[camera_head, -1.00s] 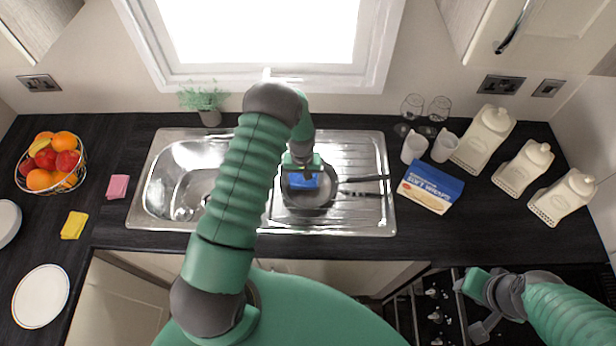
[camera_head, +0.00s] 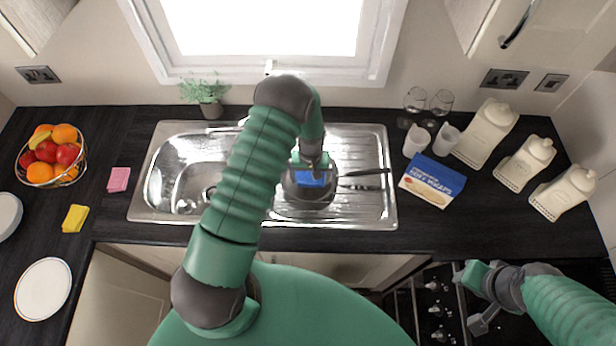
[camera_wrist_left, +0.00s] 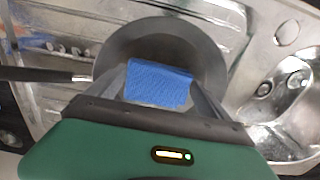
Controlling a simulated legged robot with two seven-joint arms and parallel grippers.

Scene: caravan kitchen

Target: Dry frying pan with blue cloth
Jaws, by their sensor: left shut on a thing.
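The dark frying pan (camera_head: 326,196) sits on the ribbed drainboard of the steel sink unit, its handle (camera_head: 365,172) pointing right. The blue cloth (camera_head: 312,179) is inside the pan. My left gripper (camera_head: 312,168) reaches down over the pan and is shut on the cloth. In the left wrist view the cloth (camera_wrist_left: 160,84) shows between the two fingers, over the inside of the pan (camera_wrist_left: 160,38). Whether the cloth presses on the pan's bottom is hard to tell. My right gripper (camera_head: 474,300) is low at the right, over the stove, away from the pan; its fingertips are unclear.
The sink basin (camera_head: 185,175) is left of the pan. A blue-and-white box (camera_head: 432,182), white cups (camera_head: 417,141) and glasses stand to the right. Pink (camera_head: 119,179) and yellow (camera_head: 75,218) sponges and a fruit basket (camera_head: 50,157) are at the left. The front counter strip is clear.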

